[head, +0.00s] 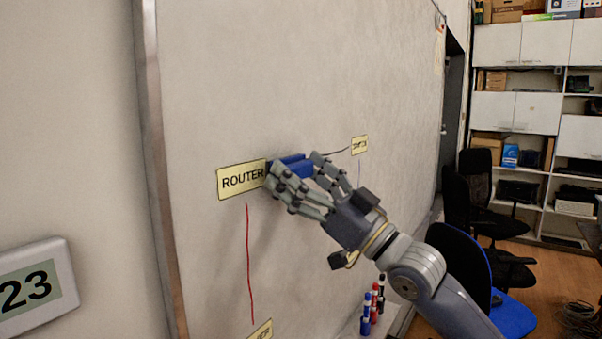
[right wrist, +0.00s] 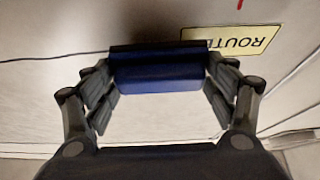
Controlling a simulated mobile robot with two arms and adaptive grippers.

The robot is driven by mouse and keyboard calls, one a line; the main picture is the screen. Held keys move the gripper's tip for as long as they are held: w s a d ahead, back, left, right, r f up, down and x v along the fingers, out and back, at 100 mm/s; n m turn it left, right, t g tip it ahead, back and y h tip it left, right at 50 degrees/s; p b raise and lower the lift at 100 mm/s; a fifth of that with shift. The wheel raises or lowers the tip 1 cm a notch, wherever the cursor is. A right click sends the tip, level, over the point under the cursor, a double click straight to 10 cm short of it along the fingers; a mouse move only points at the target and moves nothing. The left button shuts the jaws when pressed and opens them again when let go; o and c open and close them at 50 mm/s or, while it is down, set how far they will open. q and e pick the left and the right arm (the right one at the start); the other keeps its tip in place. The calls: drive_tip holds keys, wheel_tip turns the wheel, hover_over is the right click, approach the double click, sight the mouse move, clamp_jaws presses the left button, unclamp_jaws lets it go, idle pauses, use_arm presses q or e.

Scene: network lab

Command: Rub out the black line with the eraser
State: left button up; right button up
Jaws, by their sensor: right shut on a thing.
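My right gripper (head: 298,178) is shut on the blue eraser (head: 292,163), its fingers on both ends. The eraser is at the whiteboard (head: 300,80), by the right end of the yellow ROUTER label (head: 241,179); I cannot tell if it touches the surface. A short piece of black line (head: 335,151) shows between the gripper and a smaller yellow label (head: 359,145). Any line behind the eraser and fingers is hidden. The right wrist view shows the eraser (right wrist: 160,75) between the fingers, with a thin dark line to its left. My left gripper is out of view.
A red line (head: 249,265) runs down from ROUTER to a lower label (head: 260,331). A thin blue-grey line (head: 360,172) drops from the right label. Several markers (head: 372,305) stand on the ledge below. Chairs (head: 480,190) and shelves are at right.

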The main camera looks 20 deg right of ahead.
drive_tip(key=shift+w+a+p, duration=0.3)
drive_tip(key=shift+w+a, duration=0.2)
drive_tip(key=shift+w, duration=0.1)
drive_tip(key=shift+d, duration=0.1)
